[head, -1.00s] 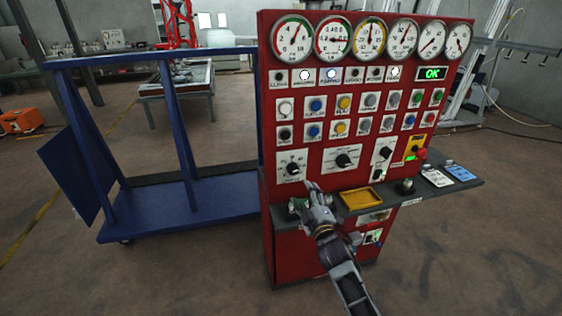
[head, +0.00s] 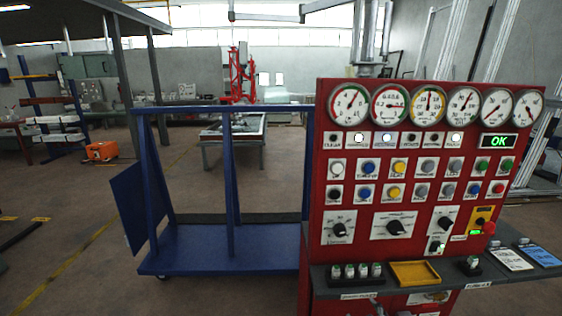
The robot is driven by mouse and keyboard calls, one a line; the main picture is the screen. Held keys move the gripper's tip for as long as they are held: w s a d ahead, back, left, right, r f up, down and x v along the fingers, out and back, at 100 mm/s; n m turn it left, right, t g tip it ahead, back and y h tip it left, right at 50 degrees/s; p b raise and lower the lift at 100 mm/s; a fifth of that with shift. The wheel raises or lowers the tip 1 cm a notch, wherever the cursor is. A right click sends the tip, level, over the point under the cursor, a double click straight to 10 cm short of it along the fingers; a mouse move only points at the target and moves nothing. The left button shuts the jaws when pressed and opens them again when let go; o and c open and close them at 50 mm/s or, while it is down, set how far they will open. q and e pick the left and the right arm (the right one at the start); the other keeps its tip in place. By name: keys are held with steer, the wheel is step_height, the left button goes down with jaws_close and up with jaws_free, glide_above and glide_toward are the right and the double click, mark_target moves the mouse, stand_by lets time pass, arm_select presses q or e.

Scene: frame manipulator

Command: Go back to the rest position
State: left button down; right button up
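Neither of my grippers shows in the head view now, and no clear part of my arms is visible. The red control panel (head: 325,190) stands at the right with a row of round gauges along its top. A green OK display (head: 498,141) is lit at its upper right. Rows of buttons and three black rotary knobs, one of them the left knob (head: 340,230), are on its face. On the dark shelf (head: 335,278) are several small capped items (head: 356,271), a yellow tray (head: 415,273) and a black holder (head: 471,265).
A blue wheeled frame cart (head: 232,248) stands left of the panel. Two cards, one white (head: 510,259) and one blue (head: 540,257), lie on the shelf's right end. An orange box (head: 101,151) and a table (head: 232,131) are farther back. The floor at left is open.

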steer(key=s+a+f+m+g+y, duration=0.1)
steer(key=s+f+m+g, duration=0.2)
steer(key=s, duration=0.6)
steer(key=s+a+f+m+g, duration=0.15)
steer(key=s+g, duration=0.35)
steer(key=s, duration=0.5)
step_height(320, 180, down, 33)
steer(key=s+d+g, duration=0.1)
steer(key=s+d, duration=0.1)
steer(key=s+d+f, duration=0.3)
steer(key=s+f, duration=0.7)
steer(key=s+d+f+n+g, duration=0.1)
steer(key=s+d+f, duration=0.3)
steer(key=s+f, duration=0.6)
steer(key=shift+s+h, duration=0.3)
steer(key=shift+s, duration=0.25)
